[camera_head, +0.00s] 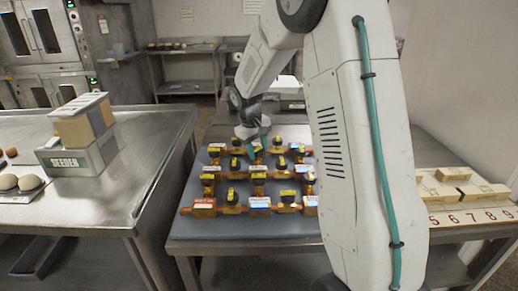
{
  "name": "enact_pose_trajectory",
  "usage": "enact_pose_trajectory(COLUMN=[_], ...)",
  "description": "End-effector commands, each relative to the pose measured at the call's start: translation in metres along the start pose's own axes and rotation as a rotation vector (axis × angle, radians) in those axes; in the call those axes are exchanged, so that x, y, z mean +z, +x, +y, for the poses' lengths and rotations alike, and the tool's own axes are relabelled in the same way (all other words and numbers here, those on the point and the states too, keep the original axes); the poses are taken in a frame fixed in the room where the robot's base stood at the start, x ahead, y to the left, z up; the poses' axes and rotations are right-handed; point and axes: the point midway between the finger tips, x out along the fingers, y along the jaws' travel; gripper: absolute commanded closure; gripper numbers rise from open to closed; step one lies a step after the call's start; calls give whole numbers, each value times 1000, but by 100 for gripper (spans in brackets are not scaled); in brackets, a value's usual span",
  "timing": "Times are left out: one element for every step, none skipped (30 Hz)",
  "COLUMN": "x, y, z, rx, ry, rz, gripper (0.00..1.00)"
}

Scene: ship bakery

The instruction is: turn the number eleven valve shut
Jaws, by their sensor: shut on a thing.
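A blue-grey board (192,231) on the steel table holds several rows of orange-brown pipe (187,211) with yellow and black valves. White, red and pale blue tags sit along the pipes. A front-row valve (232,198) is in plain view. My gripper (257,147) reaches down at the back row, left of the middle, and is shut on a valve handle there. The fingertips and the held handle are small and partly hidden. The valve numbers are too small to read, so I cannot tell which is number eleven. My arm hides the board's right side.
A steel counter (130,190) stands at left with a labelled box (85,160) and a tray of dough balls (18,192). Pale wooden blocks (447,175) and a numbered strip (470,216) lie at right. Ovens (45,45) and shelves (185,87) stand behind.

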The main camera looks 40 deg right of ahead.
Motion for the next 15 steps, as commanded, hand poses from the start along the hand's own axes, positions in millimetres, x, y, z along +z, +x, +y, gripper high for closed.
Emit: enact_pose_trajectory(x=[0, 0, 0, 0, 0, -1, -1, -1, -2, -2, -2, -2, -2, -3, -3], y=[3, 2, 2, 2, 2, 2, 2, 2, 2, 2, 2, 3, 3, 2, 2], z=[-5, -5, -5, -5, -5, -5, -5, -5, -5, -5, -5, -5, -5, -4, -4], rx=[-7, -7, -7, -7, -7, -7, -7, -6, -6, -6, -6, -6, -6, -6, -6], ry=[39, 67, 104, 132, 160, 198, 225, 253, 291, 318, 345, 381, 407, 433, 467], rz=[-15, -20, -28, -34, -39, -47, -53, -58, -65, -70, -77, -84, -89, -93, -100], gripper=[82, 82, 82, 82, 82, 82, 82, 82, 82, 82, 82, 82, 82, 82, 82])
